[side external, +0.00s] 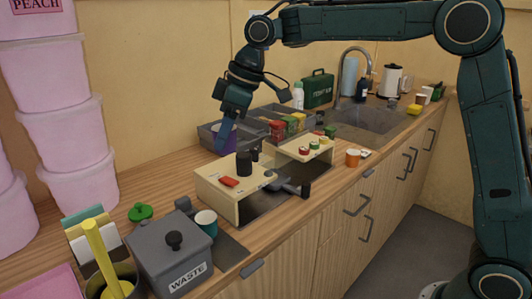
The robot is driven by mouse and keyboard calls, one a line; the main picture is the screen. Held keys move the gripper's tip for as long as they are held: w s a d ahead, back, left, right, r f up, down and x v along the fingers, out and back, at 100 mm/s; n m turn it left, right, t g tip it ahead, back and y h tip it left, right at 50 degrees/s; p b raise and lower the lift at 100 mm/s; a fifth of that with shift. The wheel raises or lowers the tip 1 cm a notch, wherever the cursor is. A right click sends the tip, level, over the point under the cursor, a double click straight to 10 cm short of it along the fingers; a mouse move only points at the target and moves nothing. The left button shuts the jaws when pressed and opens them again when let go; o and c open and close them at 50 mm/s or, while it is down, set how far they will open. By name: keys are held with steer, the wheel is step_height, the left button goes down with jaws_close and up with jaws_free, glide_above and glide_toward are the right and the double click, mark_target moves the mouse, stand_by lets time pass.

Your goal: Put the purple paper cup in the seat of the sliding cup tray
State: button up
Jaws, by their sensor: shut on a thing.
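My gripper (225,135) is at the back left of the counter, pointing down, shut on the purple paper cup (231,141). Only a little of the cup shows beside the blue fingers and behind the beige stand. The cup is at a grey open bin (208,130); I cannot tell whether it touches the bin or is lifted. A beige machine (217,190) stands in front, with a dark flat surface (262,206) at its open front. I cannot clearly make out the sliding cup tray or its seat from here.
A black cylinder (244,163) and a red piece (229,181) sit on the machine. A dark handled tool (288,187) juts from its front. The sink (372,124) is at the back right.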

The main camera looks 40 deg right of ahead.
steer(key=w+d, duration=0.4)
steer(key=d, duration=0.6)
glide_above(274, 168)
steer(key=s+a, duration=0.4)
steer(key=shift+w+d+r, duration=0.2)
steer(key=shift+w, duration=0.05)
steer(key=shift+f, duration=0.15)
step_height(274, 168, down, 16)
steer(key=shift+r, duration=0.25)
steer(key=shift+f, duration=2.1)
steer(key=shift+f, duration=0.2)
